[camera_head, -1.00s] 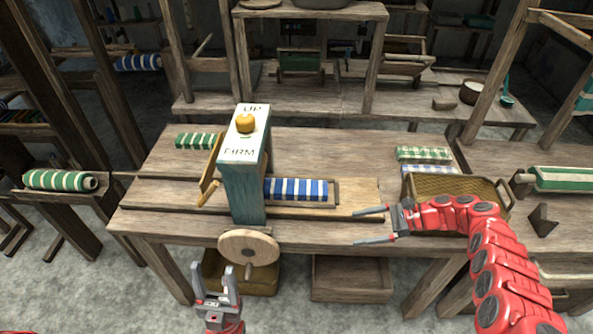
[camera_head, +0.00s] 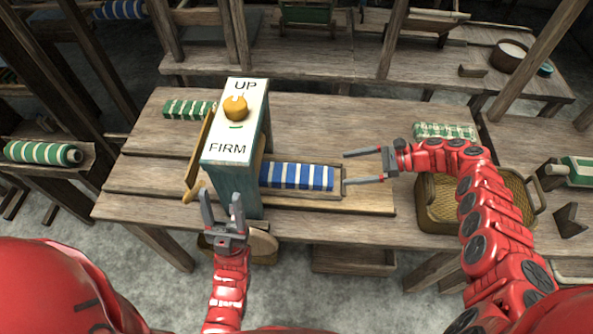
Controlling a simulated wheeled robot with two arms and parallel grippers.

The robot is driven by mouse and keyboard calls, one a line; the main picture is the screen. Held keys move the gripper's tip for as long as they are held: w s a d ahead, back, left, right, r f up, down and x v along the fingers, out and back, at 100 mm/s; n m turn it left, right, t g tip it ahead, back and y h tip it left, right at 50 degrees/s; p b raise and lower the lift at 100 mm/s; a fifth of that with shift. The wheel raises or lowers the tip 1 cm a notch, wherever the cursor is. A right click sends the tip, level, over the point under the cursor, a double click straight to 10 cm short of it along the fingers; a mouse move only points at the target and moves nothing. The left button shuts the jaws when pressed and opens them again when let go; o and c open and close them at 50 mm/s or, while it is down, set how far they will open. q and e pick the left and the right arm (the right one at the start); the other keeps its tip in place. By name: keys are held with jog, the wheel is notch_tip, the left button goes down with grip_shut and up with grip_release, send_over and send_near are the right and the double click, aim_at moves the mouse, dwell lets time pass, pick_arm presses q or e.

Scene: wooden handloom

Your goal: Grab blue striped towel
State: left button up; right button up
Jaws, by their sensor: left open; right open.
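The blue and white striped towel (camera_head: 297,176) lies in a shallow wooden tray (camera_head: 339,193) on the table, just right of the post marked UP and FIRM. My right gripper (camera_head: 352,168) is open and empty. Its fingers point left at the right end of the tray, with the towel just beyond the fingertips. My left gripper (camera_head: 222,196) is open and empty, pointing up in front of the post's lower part. The towel's left end is close against the post.
The post (camera_head: 226,148) bears a yellow knob (camera_head: 236,107). A wicker basket (camera_head: 436,213) stands at the table's right under my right arm. Green striped cloths lie at the back left (camera_head: 188,109) and right (camera_head: 446,131). The table behind the tray is clear.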

send_near(308, 174)
jog(key=x, duration=0.3)
jog(key=shift+w+a+f, duration=0.15)
jog(key=shift+a+f, duration=0.05)
jog(key=shift+a, duration=0.1)
jog(key=x, duration=0.6)
jog(key=c, duration=1.1)
